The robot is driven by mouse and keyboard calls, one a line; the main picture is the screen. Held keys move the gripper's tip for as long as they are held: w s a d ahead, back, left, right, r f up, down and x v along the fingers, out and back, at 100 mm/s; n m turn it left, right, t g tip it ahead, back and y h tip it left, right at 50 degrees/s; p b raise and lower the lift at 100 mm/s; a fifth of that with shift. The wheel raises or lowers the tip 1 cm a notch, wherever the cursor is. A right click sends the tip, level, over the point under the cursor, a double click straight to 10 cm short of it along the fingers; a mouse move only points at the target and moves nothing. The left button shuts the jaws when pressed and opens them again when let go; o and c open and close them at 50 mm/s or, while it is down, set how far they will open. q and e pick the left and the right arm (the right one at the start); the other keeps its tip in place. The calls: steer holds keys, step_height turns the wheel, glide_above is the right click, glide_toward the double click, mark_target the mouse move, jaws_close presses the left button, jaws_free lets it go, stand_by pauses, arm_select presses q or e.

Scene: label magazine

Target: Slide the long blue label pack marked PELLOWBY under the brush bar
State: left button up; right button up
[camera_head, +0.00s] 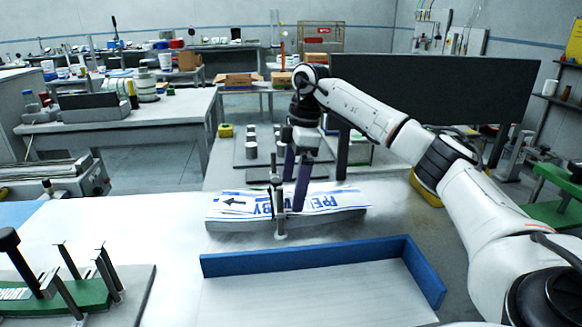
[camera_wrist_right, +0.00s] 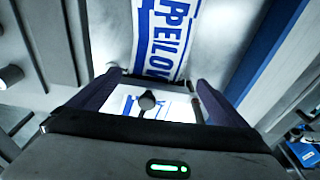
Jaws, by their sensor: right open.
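The PELLOWBY label pack (camera_head: 235,203) is long and white with blue lettering and a left-pointing arrow. It lies on a low grey bed (camera_head: 340,219) in the head view; its lettering also shows in the right wrist view (camera_wrist_right: 163,38). A dark-topped post (camera_head: 279,217) stands at the pack's near side, probably part of the brush bar; I cannot tell whether the pack is under the bar. My right gripper (camera_head: 295,204) is open, its purple fingers pointing down over the pack. In the wrist view a dark round knob (camera_wrist_right: 147,100) shows between the fingers. My left gripper is out of view.
A blue-walled tray (camera_head: 300,261) stands in front of the bed. A green fixture marked SHORT (camera_head: 92,295) with several upright posts is at the lower left. Grey blocks with small cylinders (camera_head: 251,151) stand behind the pack. The white table (camera_head: 150,235) is clear left of the bed.

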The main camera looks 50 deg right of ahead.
mark_target(362, 202)
steer(key=f, duration=0.5)
steer(key=shift+w+a, duration=0.3)
steer(key=shift+f, duration=0.2)
steer(key=shift+w+f, duration=0.1)
steer(key=c, duration=1.8)
steer(key=shift+s+d+p, duration=0.1)
steer(key=shift+s+d, duration=1.05)
steer(key=shift+d, duration=0.2)
steer(key=shift+s+d+p, duration=0.15)
steer(key=shift+s+d, duration=1)
steer(key=shift+d, duration=0.25)
steer(key=shift+s+d+p, duration=0.1)
steer(key=shift+s+d, duration=1.05)
steer(key=shift+d, duration=0.2)
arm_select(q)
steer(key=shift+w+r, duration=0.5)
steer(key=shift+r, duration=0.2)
arm_select(e)
steer(key=shift+s+d, duration=1.35)
steer(key=shift+d, duration=0.25)
steer(key=shift+s+d, duration=1.3)
steer(key=shift+d, duration=0.3)
steer(key=o, duration=1.8)
